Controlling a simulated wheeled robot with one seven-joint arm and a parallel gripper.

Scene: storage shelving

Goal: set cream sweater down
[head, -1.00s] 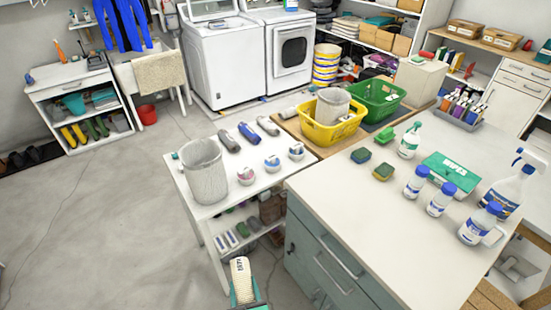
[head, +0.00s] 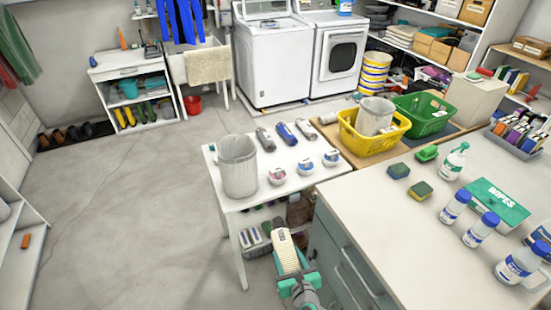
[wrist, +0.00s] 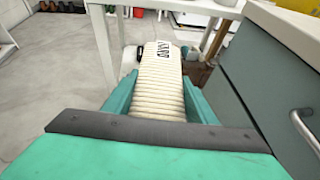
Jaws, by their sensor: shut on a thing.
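The cream sweater (head: 286,252) is a folded, ribbed cream bundle with a dark-lettered white label at its far end. My gripper (head: 292,276), with teal fingers, is shut on it low in the head view, beside the teal-grey drawer cabinet. In the wrist view the sweater (wrist: 160,85) stands out between the two teal fingers (wrist: 158,103), pointing toward the white side table. It is held in front of that table's lower shelf. Whether it touches anything beyond is not clear.
Floor on the left is open.

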